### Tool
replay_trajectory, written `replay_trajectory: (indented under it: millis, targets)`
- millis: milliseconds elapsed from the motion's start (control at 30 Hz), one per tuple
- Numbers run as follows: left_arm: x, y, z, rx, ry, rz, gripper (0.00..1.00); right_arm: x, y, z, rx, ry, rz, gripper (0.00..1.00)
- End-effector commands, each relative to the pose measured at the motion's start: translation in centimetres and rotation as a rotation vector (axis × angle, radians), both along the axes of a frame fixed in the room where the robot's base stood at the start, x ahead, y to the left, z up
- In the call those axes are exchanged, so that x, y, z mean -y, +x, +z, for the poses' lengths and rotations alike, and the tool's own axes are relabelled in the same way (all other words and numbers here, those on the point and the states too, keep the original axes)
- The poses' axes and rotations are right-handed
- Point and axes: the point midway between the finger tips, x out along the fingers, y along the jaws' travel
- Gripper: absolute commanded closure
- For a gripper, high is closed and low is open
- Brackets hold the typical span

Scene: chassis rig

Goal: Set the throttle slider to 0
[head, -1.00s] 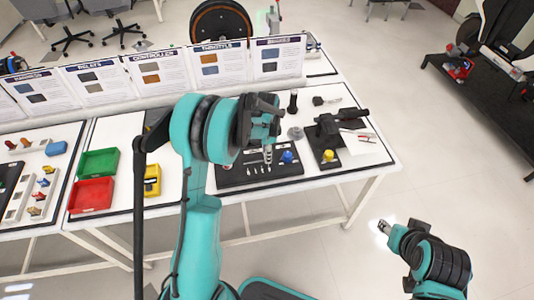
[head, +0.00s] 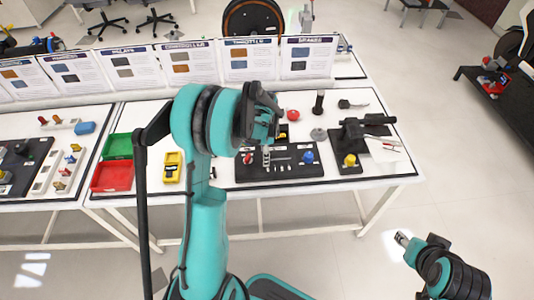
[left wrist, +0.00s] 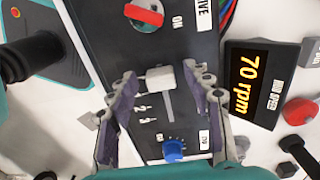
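The throttle slider's pale knob (left wrist: 160,78) sits at the top end of its slot (left wrist: 168,106) in the left wrist view, on a black control panel (head: 300,171). My left gripper (left wrist: 160,84) is open, with one fingertip on either side of the knob; I cannot tell whether either touches it. In the head view my left gripper (head: 267,150) is over the panel and hides part of it. A display (left wrist: 248,84) beside the panel reads 70 rpm. My right gripper (head: 402,239) is low at the right, away from the table; its opening is too small to tell.
A red rotary switch (left wrist: 145,14) marked ON and a blue knob (left wrist: 174,150) flank the slider on the panel. A red button (left wrist: 299,111) lies beyond the display.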

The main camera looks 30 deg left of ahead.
Motion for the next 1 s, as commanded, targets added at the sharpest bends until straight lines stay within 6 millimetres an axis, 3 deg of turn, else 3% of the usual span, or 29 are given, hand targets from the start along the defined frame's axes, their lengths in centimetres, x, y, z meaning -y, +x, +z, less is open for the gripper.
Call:
replay_trajectory:
  millis: [333,800,1000]
  targets:
    - [0.1,0.1,1.0,0.001,-0.002,-0.001,0.5,0.0,0.0,0.0,0.0,0.0,0.0,0.6]
    - [0.0,0.0,10.2,0.001,-0.001,0.0,0.5,0.0,0.0,0.0,0.0,0.0,0.0,0.6]
    - [0.0,0.0,11.9,0.001,-0.001,0.0,0.5,0.0,0.0,0.0,0.0,0.0,0.0,0.6]
